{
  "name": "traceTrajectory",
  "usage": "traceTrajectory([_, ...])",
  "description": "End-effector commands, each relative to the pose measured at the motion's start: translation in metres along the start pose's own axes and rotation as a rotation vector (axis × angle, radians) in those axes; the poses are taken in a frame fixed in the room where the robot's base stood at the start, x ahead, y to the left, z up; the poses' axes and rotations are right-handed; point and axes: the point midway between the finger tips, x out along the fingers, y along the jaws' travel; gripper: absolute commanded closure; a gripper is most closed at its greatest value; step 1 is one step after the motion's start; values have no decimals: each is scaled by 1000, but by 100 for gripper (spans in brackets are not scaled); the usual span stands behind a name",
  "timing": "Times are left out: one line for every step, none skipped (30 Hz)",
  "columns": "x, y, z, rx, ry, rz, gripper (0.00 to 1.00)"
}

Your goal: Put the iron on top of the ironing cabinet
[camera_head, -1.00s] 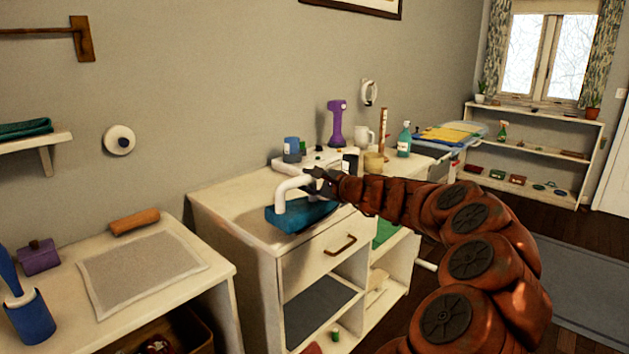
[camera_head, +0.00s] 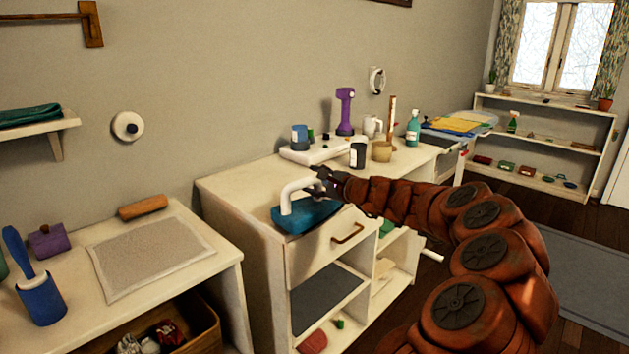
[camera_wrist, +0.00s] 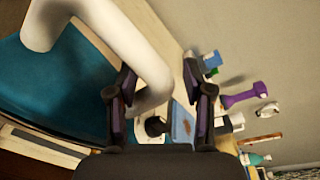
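The iron has a teal-blue body (camera_head: 308,218) and a thick white handle (camera_head: 287,195). In the head view it is upright at the front edge of the white cabinet's top (camera_head: 240,186). My gripper (camera_head: 320,181) is at the right end of the handle. In the wrist view the white handle (camera_wrist: 110,35) curves down between my two dark fingers (camera_wrist: 163,100). The handle is close to the left finger, with a gap to the right finger, so the gripper looks open. The teal body (camera_wrist: 60,85) fills the left of that view.
Behind the iron stand a white tray (camera_head: 318,153), a dark jar (camera_head: 357,156), a tan cup (camera_head: 382,151), a purple upright tool (camera_head: 345,112) and a teal bottle (camera_head: 413,128). A lower white table (camera_head: 205,262) stands at left. Bare cabinet top lies left of the iron.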

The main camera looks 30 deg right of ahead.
Motion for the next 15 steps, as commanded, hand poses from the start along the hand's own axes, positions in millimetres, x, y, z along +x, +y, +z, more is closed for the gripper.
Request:
traceTrajectory([0, 0, 0, 0, 0, 0, 41])
traceTrajectory([0, 0, 0, 0, 0, 0, 41])
traceTrajectory([0, 0, 0, 0, 0, 0, 41])
traceTrajectory([0, 0, 0, 0, 0, 0, 41])
traceTrajectory([0, 0, 0, 0, 0, 0, 41])
traceTrajectory([0, 0, 0, 0, 0, 0, 41])
traceTrajectory([0, 0, 0, -1, 0, 0, 41])
traceTrajectory([0, 0, 0, -1, 0, 0, 41])
traceTrajectory([0, 0, 0, -1, 0, 0, 41])
traceTrajectory([-1, 0, 0, -1, 0, 0, 41])
traceTrajectory([-1, 0, 0, -1, 0, 0, 41])
traceTrajectory([-3, 0, 0, -1, 0, 0, 41])
traceTrajectory([-5, 0, 0, 0, 0, 0, 41])
traceTrajectory([-7, -1, 0, 0, 0, -1, 41])
traceTrajectory([-11, -1, 0, 0, 0, -1, 41])
